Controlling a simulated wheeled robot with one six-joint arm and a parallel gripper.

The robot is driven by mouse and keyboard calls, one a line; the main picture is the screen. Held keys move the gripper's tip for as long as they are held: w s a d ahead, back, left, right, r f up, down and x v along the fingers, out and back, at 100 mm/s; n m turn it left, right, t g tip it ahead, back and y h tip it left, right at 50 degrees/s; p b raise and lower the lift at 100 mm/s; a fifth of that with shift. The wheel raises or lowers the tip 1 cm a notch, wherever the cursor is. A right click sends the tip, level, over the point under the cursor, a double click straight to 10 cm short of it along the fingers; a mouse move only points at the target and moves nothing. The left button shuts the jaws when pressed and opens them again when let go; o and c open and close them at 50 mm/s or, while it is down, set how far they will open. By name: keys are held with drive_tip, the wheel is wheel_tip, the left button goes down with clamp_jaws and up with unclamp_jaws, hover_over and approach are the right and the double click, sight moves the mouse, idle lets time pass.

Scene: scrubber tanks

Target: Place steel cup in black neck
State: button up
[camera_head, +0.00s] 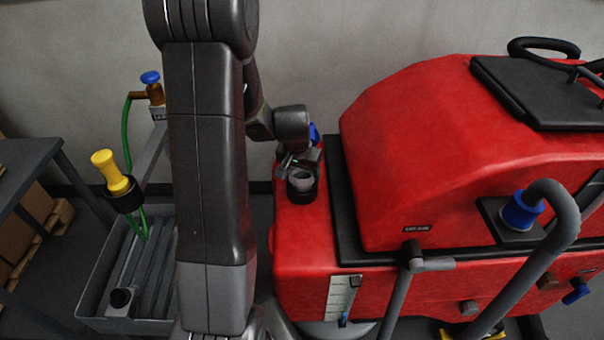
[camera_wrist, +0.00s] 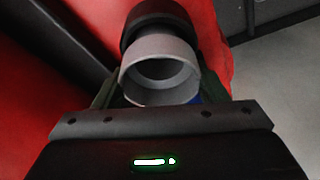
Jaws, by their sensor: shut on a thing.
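The steel cup (camera_head: 301,180) is a grey open ring shape at the left end of the red machine. It also shows large in the wrist view (camera_wrist: 160,78). My gripper (camera_head: 300,166) is shut on it, with a finger on either side in the wrist view. The black neck (camera_head: 303,196) stands on the red body, and its dark rim shows just beyond the cup in the wrist view (camera_wrist: 155,18). The cup overlaps the neck in both views. I cannot tell whether it is inside the neck or just above it.
The red scrubber tank (camera_head: 420,170) rises right of the neck. A blue cap and grey hose (camera_head: 522,212) are further right. A grey basin (camera_head: 100,275), a yellow nozzle (camera_head: 108,170) and a green hose lie left. A dark table (camera_head: 25,160) stands at far left.

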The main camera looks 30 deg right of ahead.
drive_tip(key=shift+f, duration=0.6)
